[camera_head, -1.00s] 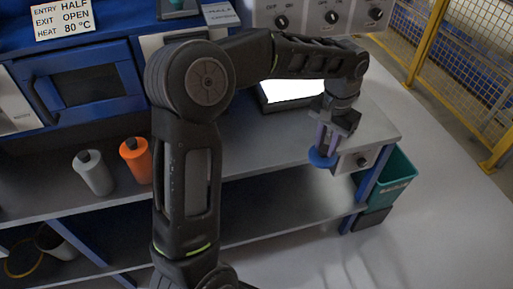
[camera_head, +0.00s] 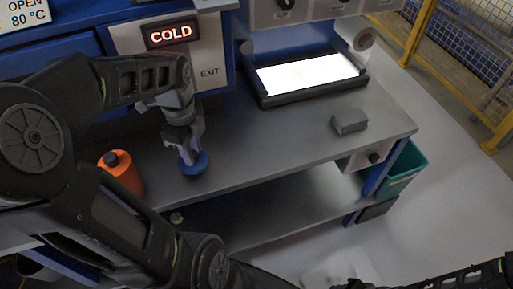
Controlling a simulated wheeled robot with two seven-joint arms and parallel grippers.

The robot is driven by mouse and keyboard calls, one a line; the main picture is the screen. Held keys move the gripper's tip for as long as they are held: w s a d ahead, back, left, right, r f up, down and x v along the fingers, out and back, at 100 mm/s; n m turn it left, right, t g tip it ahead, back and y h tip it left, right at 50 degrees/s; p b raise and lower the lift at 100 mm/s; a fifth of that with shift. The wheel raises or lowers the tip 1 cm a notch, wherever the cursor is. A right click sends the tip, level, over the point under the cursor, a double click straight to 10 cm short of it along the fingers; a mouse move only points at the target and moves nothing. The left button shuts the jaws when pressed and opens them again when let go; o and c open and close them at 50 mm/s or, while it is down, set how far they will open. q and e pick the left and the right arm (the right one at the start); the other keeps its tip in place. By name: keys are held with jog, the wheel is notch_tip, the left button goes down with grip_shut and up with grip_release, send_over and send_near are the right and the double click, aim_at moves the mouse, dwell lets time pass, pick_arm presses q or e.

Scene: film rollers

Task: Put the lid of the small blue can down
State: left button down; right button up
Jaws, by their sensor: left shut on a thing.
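My left gripper (camera_head: 187,147) points down over the front part of the grey bench, right of an orange can. It is shut on a round blue lid (camera_head: 194,164), which shows just below the fingertips. The lid is low over the bench top; I cannot tell whether it touches. No blue can body is visible.
The orange can (camera_head: 124,178) with a dark cap stands close on the left, partly behind my arm. A grey block (camera_head: 350,122) lies on the bench (camera_head: 270,140) to the right. A lit white panel (camera_head: 311,73) is at the back. A teal bin (camera_head: 404,170) stands off the right end.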

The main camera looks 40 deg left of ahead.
pick_arm(q)
jog(key=w+d+p, duration=0.1)
jog(key=w+d, duration=0.2)
jog(key=w, duration=0.1)
jog(key=w+d, duration=0.3)
jog(key=w, duration=0.2)
jog(key=w+d+p, duration=0.1)
jog(key=w+d, duration=0.2)
jog(key=w, duration=0.2)
jog(key=shift+d+p, duration=0.3)
jog(key=shift+d, duration=0.1)
jog(key=shift+w+d+r, duration=0.1)
jog(key=shift+w+d, duration=0.2)
jog(key=shift+w, duration=0.1)
notch_tip(320, 180, down, 3)
jog(key=shift+f+p, duration=0.2)
jog(key=shift+p, duration=0.2)
jog(key=shift+f, duration=0.1)
jog(key=shift+f, duration=0.1)
jog(key=shift+f, duration=0.15)
jog(key=c, duration=1.2)
grip_release()
